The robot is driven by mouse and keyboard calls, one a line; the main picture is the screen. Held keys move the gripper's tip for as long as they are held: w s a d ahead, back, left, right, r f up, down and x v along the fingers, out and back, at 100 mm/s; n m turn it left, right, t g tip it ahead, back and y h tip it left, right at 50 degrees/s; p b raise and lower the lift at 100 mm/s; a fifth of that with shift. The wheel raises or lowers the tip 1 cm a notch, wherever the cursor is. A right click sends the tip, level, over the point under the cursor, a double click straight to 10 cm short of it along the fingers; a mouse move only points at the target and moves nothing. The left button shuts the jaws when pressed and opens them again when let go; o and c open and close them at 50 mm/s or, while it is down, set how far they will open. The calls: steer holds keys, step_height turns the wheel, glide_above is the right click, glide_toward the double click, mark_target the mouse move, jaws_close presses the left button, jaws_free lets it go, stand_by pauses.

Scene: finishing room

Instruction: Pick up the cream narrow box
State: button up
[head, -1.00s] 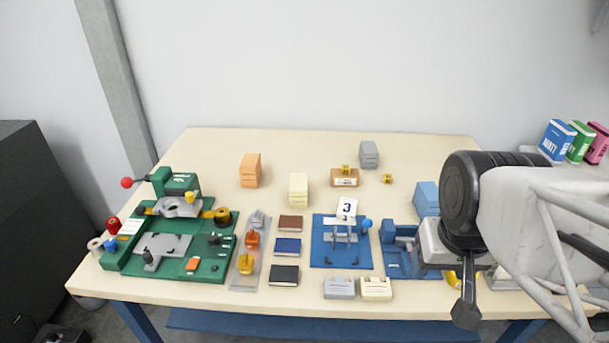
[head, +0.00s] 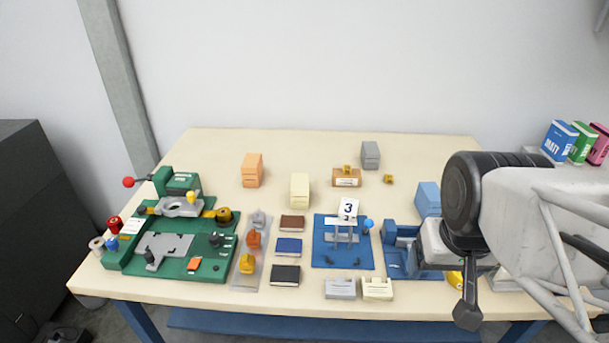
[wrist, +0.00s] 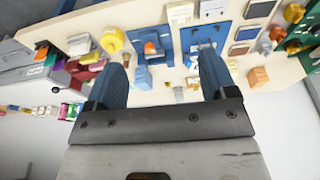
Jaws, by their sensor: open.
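The cream narrow box (head: 299,190) stands upright near the middle of the table in the head view, between the orange box and the brown carton. I cannot pick it out clearly in the wrist view. My gripper (wrist: 162,60) is open and empty in the wrist view, its two dark fingers apart above the table. In the head view my arm is at the right side of the table, well away from the cream box, and the fingers are mostly hidden.
An orange box (head: 252,170) stands left of the cream box, a brown carton (head: 346,178) and a grey box (head: 370,155) to its right. Small brown, blue and black boxes lie in front, beside a blue fixture (head: 326,258). A green fixture (head: 150,268) fills the left. The table's back is clear.

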steer(key=shift+o, duration=1)
